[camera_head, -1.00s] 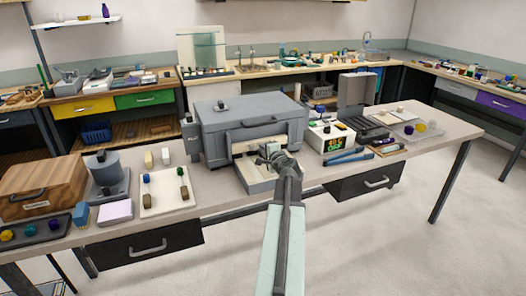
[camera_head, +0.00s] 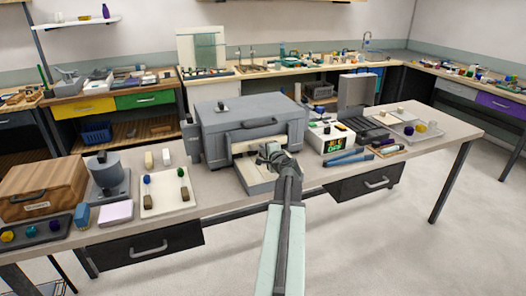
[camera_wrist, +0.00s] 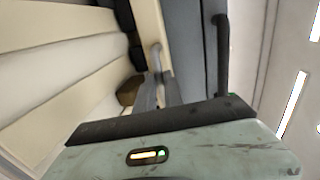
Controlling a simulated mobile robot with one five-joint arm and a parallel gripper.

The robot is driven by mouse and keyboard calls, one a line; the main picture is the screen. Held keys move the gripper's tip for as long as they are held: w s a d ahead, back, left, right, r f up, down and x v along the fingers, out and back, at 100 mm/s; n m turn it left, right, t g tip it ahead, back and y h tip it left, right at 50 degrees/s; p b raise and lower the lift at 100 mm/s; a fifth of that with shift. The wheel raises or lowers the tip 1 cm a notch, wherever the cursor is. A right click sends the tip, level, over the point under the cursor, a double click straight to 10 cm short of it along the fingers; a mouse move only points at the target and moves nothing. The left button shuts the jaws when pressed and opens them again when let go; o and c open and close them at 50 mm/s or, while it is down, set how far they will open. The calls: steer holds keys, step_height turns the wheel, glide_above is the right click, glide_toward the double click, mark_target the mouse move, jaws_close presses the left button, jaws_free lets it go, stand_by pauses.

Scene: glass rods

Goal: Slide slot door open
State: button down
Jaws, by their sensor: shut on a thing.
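A large grey box (camera_head: 225,133) with a dark bar handle stands on the front bench. Below the handle is a low slot with a pale panel, which seems to be the slot door (camera_wrist: 149,22). My gripper (camera_head: 270,152) is at the slot's front, at its right half. In the wrist view, turned sideways, a small grey handle (camera_wrist: 156,52) lies at the pale panel, and my fingers (camera_wrist: 155,92) are shut on it. The dark bar handle (camera_wrist: 222,60) is beside it. My gripper partly hides the slot in the head view.
A pale-topped grey block (camera_head: 255,181) lies just in front of the slot. A white device (camera_head: 330,137) with a display stands close to the right. A tray with rods and blocks (camera_head: 163,206) lies to the left. The floor in front is clear.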

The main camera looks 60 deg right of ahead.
mark_target(264, 140)
step_height(264, 140, up, 4)
steer(key=p, duration=0.3)
steer(key=shift+r+p, duration=0.25)
steer(key=shift+p, duration=0.1)
steer(key=shift+f, duration=0.15)
steer(key=c, duration=1.7)
jaws_free()
steer(key=p+v, duration=0.1)
steer(key=v, duration=0.6)
steer(key=shift+s+a, duration=0.25)
steer(key=shift+s, duration=0.05)
